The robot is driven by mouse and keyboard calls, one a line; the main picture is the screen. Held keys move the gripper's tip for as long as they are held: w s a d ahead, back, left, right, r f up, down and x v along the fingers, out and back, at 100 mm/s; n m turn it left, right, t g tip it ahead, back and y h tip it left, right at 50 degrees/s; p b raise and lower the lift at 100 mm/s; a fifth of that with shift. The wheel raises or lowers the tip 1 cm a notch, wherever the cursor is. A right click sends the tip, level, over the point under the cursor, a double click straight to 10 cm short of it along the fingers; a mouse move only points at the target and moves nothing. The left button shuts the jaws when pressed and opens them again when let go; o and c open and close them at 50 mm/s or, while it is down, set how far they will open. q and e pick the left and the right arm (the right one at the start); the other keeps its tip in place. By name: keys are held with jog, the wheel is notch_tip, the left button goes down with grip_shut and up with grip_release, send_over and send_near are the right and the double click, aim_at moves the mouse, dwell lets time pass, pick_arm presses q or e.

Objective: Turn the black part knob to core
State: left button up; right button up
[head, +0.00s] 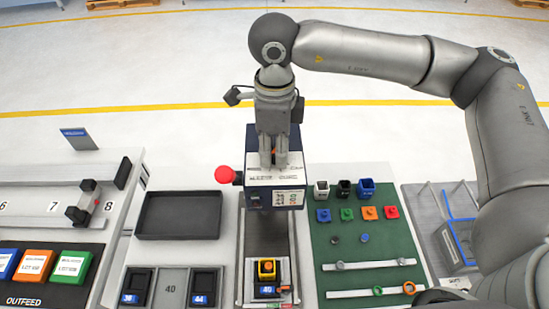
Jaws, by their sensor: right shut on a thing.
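My right gripper (273,164) comes down from above onto the white top panel of a dark blue machine (258,202). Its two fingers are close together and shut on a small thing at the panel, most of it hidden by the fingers. A small orange spot shows between them. The black part knob itself is not clearly visible, nor is its setting; the fingers cover the place. The panel's printed labels are too small to read. A printed card with red marks (289,198) is on the machine's front. My left gripper is not in view.
A red mushroom button (225,175) sticks out left of the machine. A dark empty tray (180,216) lies to the left. A green board (350,240) with several coloured blocks and two rails stands to the right. A yellow-black part (266,269) sits in front.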

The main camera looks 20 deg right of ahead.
jog(key=n+b, duration=0.6)
jog(key=b, duration=0.2)
jog(key=shift+f, duration=0.2)
jog(key=shift+n+b, duration=0.9)
jog(key=shift+n, duration=0.3)
jog(key=n+b, duration=0.1)
jog(key=n, duration=0.1)
jog(key=shift+r+n, duration=0.15)
jog(key=shift+n, duration=0.15)
jog(key=shift+r+n+b, duration=0.15)
jog(key=shift+n+b, duration=0.25)
jog(key=shift+n, duration=1.5)
jog(key=o, duration=1.1)
jog(key=shift+c, duration=0.2)
